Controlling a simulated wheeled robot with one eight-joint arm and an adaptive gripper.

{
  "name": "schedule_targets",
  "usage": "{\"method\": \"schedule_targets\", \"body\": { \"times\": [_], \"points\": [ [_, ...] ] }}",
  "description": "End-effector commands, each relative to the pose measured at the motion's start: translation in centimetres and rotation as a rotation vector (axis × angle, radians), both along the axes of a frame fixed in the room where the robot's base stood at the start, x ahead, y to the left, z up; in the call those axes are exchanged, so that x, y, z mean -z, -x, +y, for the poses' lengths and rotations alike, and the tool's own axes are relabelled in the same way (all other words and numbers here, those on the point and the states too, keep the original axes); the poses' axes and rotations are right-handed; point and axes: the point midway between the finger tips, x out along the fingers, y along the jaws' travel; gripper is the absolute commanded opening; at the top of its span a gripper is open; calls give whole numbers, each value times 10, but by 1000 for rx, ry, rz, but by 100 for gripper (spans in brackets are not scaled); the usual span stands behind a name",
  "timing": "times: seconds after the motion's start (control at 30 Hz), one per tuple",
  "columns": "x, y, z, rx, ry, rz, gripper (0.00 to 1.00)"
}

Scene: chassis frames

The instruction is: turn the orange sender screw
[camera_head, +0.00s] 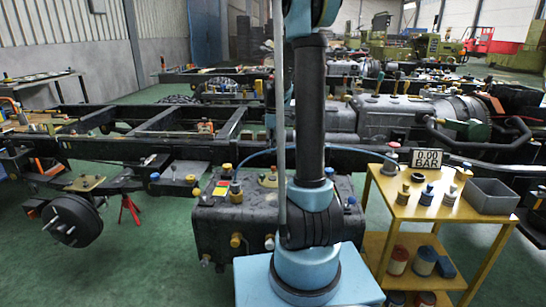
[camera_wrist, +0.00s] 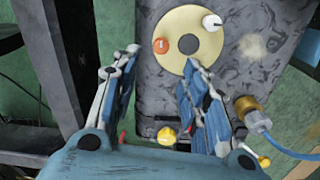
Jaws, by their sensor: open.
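The orange sender screw (camera_wrist: 160,46) is a small round head with a pale slot mark, at the left edge of a cream disc (camera_wrist: 188,62) in the wrist view. The disc has a dark round centre and a white screw (camera_wrist: 212,22) at its upper right. It sits on a grey mottled tank (camera_wrist: 155,90), which also shows in the head view (camera_head: 290,235). My gripper (camera_wrist: 161,57) is open and empty, its two blue-padded fingers spread either side of the orange screw in the picture. Touching cannot be told. In the head view my arm hides the gripper.
A yellow fitting (camera_wrist: 167,135) shows low between the fingers. A brass fitting (camera_wrist: 246,106) with a blue hose (camera_wrist: 295,153) lies right of the gripper. A yellow cart (camera_head: 425,208) with bottles and a grey bin (camera_head: 490,196) stands right. Chassis rails (camera_head: 130,148) run behind the tank.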

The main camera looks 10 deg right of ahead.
Motion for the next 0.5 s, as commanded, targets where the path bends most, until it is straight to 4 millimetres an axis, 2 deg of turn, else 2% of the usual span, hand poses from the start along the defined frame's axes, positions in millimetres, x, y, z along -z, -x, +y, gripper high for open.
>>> {"method": "schedule_targets", "body": {
  "times": [0.2,0.5],
  "points": [
    [-18,0,0,0,0,0,41],
    [-21,0,0,0,0,0,41]
  ]
}}
